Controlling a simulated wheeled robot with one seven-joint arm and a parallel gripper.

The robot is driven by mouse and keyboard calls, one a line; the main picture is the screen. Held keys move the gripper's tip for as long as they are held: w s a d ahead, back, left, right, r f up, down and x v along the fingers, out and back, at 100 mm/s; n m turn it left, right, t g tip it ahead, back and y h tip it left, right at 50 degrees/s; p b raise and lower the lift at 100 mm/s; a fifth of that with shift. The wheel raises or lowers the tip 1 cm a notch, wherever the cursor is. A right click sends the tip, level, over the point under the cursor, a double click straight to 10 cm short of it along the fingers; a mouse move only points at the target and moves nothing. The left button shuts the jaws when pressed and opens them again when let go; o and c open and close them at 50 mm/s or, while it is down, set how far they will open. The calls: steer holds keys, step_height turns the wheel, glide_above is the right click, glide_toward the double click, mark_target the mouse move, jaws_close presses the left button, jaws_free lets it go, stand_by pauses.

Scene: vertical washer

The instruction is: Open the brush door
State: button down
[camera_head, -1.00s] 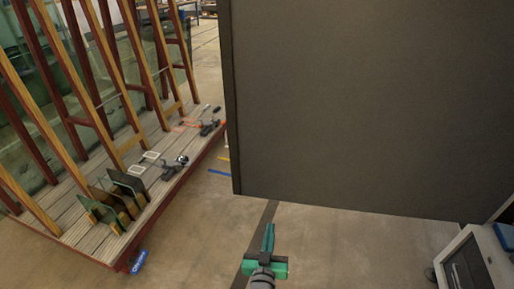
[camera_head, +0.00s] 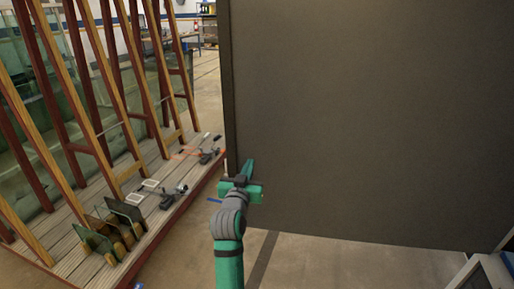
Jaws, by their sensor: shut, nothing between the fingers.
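A large flat dark grey panel (camera_head: 370,120), which seems to be the brush door, fills the right and centre of the head view. Its left edge and lower edge show; no handle is visible on it. My gripper (camera_head: 248,168), green and grey, is in front of the panel's lower left part, close to its left edge. Its fingers are together, with nothing seen between them. Whether the fingers touch the panel cannot be told.
A wooden rack (camera_head: 125,110) holding glass sheets stands on a slatted platform at the left, with small tools on it. A white and grey unit (camera_head: 484,274) is at the lower right. Bare concrete floor (camera_head: 330,268) shows below the panel.

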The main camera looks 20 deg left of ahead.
mark_target(258, 142)
steer(key=w, duration=0.8)
steer(key=w+a, duration=0.1)
steer(key=w, duration=0.4)
steer(key=shift+a, duration=0.1)
